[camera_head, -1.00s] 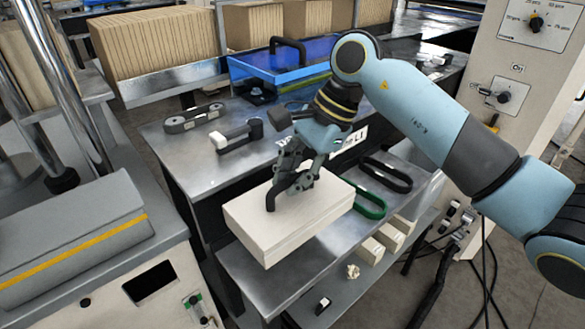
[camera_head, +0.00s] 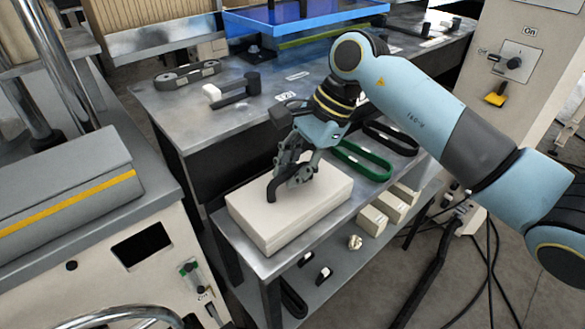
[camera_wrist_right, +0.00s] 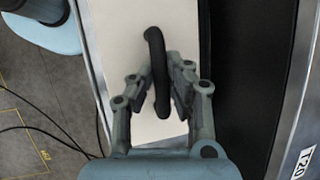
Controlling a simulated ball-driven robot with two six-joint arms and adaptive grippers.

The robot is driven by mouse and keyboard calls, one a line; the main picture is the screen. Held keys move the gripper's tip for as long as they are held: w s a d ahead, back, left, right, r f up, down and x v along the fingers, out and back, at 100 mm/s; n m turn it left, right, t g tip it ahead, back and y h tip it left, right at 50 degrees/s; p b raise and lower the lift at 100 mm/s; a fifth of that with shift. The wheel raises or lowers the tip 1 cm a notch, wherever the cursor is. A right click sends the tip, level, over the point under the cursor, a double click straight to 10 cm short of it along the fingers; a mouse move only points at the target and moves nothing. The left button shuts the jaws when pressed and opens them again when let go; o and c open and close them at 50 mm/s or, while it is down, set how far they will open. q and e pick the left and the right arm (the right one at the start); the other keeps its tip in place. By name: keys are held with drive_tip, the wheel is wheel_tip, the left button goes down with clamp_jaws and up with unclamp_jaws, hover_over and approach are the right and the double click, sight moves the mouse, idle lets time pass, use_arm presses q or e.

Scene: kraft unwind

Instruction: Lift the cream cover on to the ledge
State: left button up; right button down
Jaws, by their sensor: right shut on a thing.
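The cream cover (camera_head: 290,212) is a box-like block with a black handle (camera_head: 273,187) on top. It is level over the left end of the lower metal ledge (camera_head: 228,232), on it or just above it; I cannot tell which. My right gripper (camera_head: 290,176) is shut on the handle from above. In the right wrist view, the black handle (camera_wrist_right: 157,70) runs between my gripper's fingers (camera_wrist_right: 160,88), with the pale cover (camera_wrist_right: 120,50) below. My left gripper is not in view.
Behind the ledge stands a higher metal bench (camera_head: 190,120). A green belt (camera_head: 362,162) and a black belt (camera_head: 390,138) lie right of the cover. Small cream blocks (camera_head: 375,220) stand on a lower shelf. A grey machine (camera_head: 70,200) is close on the left.

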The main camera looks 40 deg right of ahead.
idle(0.4)
drive_tip(key=c, duration=1.3)
unclamp_jaws()
drive_tip(key=shift+o, duration=0.2)
